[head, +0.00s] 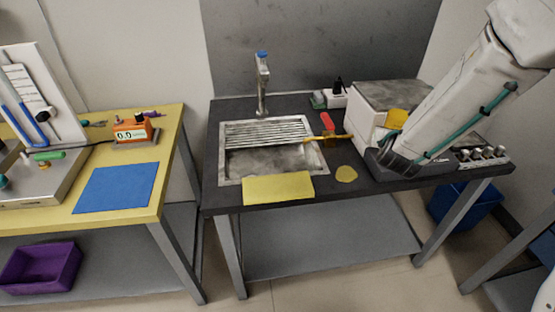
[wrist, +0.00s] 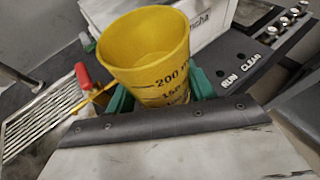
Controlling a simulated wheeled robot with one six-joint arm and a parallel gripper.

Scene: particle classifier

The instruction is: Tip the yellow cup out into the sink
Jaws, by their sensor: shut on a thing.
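The yellow cup (wrist: 150,65) has dark volume marks and stands near the middle of the wrist view, its mouth up and its inside empty-looking where I can see it. My gripper (wrist: 162,97) has green fingers shut on its lower part. In the head view the cup (head: 397,118) looks roughly upright, right of the sink and in front of the white machine; my arm hides its lower part. The sink (head: 236,165) is a steel basin with a slatted rack over its back half, set in the dark counter. It partly shows at the left of the wrist view (wrist: 28,135).
A tap (head: 262,85) stands behind the sink. A red-and-yellow tool (head: 328,124) lies at its right edge. The white machine (head: 385,98) is close to the cup.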

